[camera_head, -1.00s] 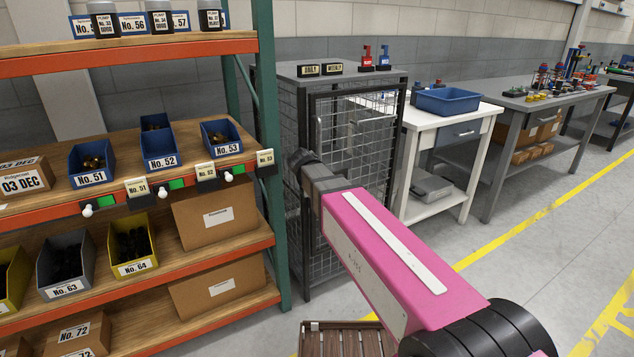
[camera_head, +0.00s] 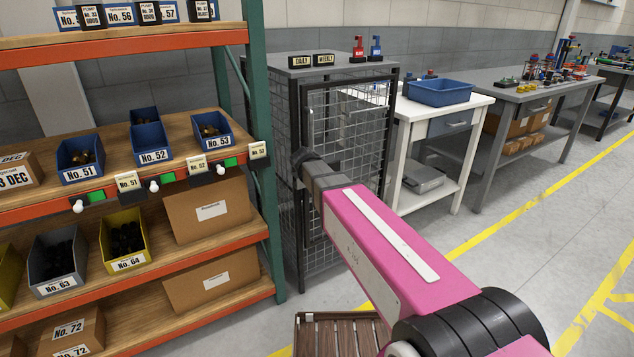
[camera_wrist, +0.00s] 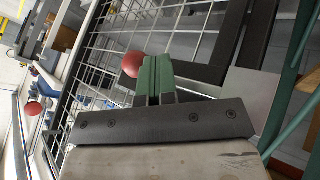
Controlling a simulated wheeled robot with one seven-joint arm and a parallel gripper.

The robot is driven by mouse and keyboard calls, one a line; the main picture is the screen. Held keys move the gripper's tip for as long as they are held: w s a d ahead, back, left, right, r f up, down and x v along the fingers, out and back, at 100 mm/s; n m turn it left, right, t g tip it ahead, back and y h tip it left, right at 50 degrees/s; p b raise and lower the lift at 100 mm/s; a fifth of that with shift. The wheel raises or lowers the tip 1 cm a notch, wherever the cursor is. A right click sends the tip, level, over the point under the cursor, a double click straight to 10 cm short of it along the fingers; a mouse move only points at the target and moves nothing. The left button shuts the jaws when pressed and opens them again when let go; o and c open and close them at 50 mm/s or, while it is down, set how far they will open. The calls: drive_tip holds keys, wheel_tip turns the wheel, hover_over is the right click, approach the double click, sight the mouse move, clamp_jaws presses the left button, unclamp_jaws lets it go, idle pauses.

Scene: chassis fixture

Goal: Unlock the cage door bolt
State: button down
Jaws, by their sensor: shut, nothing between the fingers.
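The wire-mesh cage (camera_head: 352,120) with its dark-framed door stands behind the shelf's right end. Its door looks shut in the head view. In the wrist view, my gripper (camera_wrist: 158,68) has its green fingers together and empty, in front of the cage's mesh and dark frame (camera_wrist: 205,73). A red ball knob (camera_wrist: 131,64) shows just left of the fingertips; contact cannot be told. A second red ball (camera_wrist: 33,108) shows further left. The bolt itself is not clearly visible. In the head view, my wrist covers part of the cage front and the fingers cannot be made out.
The shelf rack (camera_head: 262,190) with labelled bins stands close on the left. A white table (camera_head: 408,112) with a blue tray (camera_head: 440,92) stands right of the cage. A slatted wooden item (camera_head: 335,335) is low in front. The floor at right is open.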

drive_tip(key=shift+w+d, duration=0.4)
drive_tip(key=shift+d, duration=0.3)
drive_tip(key=shift+w+d, duration=0.4)
drive_tip(key=shift+d, duration=0.3)
drive_tip(key=shift+s+r, duration=0.1)
drive_tip(key=shift+r, duration=0.05)
drive_tip(key=s+a, duration=0.6)
drive_tip(key=s, duration=0.4)
drive_tip(key=shift+s+a+r, duration=0.3)
drive_tip(key=shift+s+a, duration=0.05)
drive_tip(key=shift+a, duration=0.05)
drive_tip(key=s+d+f+m+g+y, duration=0.1)
drive_tip(key=s+d+f+g+y, duration=0.1)
drive_tip(key=s+d+f, duration=0.5)
drive_tip(key=s+d+f+m+g+y, duration=0.1)
drive_tip(key=s+d+f+g, duration=0.3)
drive_tip(key=d, duration=0.9)
wheel_tip(320, 180, down, 4)
drive_tip(key=s+y, duration=0.1)
drive_tip(key=s, duration=0.1)
drive_tip(key=shift+s+g, duration=0.35)
drive_tip(key=shift+g, duration=0.05)
